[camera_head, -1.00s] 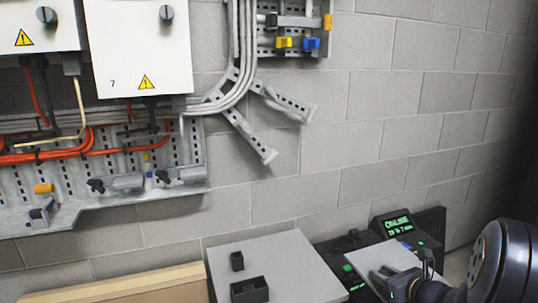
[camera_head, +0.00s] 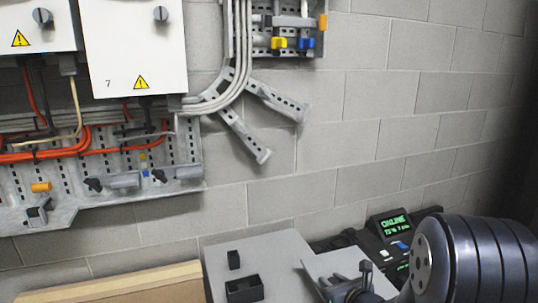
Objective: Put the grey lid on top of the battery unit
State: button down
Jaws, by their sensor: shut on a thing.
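The grey lid (camera_head: 337,263) is a flat, light plate at the bottom of the head view, right of centre. My gripper (camera_head: 352,287) is shut on it; the exact contact is partly hidden by the gripper and the frame's lower edge. The black unit with a green lit screen reading ONLINE (camera_head: 390,226), which looks like the battery unit, stands behind and to the right of the lid. My arm hides its right part. The lid appears apart from it, but I cannot tell its height.
A grey-topped surface (camera_head: 275,247) stands left of the lid, with a small black block (camera_head: 234,260) and an open black box (camera_head: 244,289) on it. A wooden ledge (camera_head: 150,282) lies further left. White electrical boxes (camera_head: 135,45) and cable trays hang on the block wall.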

jog(key=shift+s+a+f, duration=0.15)
jog(key=shift+s+a, duration=0.05)
jog(key=shift+a, duration=0.3)
jog(key=shift+s+a+f, duration=0.15)
jog(key=shift+a, duration=0.35)
notch_tip(320, 180, up, 25)
jog(key=p, duration=2.5)
jog(key=shift+d+r, duration=0.15)
jog(key=shift+d, duration=0.1)
jog(key=shift+w+d, duration=0.1)
